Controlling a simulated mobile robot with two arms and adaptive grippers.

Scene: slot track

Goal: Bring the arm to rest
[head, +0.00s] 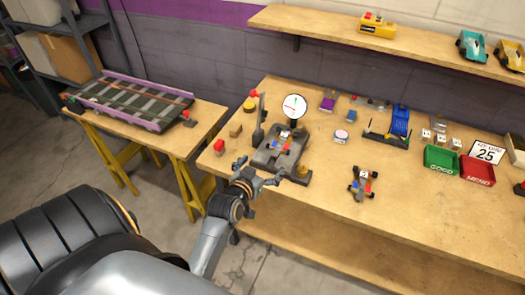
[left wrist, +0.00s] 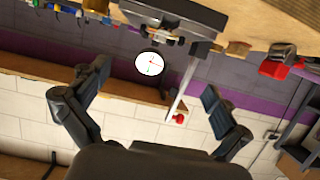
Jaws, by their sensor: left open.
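My left gripper (head: 260,175) is open and empty. In the head view it is at the front edge of the workbench, just in front of the dark gauge stand with the white dial (head: 294,107). In the left wrist view its two fingers (left wrist: 150,105) are spread wide with nothing between them. The white dial also shows there (left wrist: 150,64), beyond the fingers, and the picture is upside down. A small slot car chassis (head: 362,184) lies on the bench to the right of the gripper. My right gripper is in neither view.
The workbench (head: 420,215) holds a green bin (head: 440,161), a red bin (head: 477,172), a "25" card (head: 487,152) and a blue tool (head: 400,122). A trestle table (head: 205,125) at left carries a track section (head: 130,102). A shelf (head: 340,40) runs above. The bench's front right is mostly clear.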

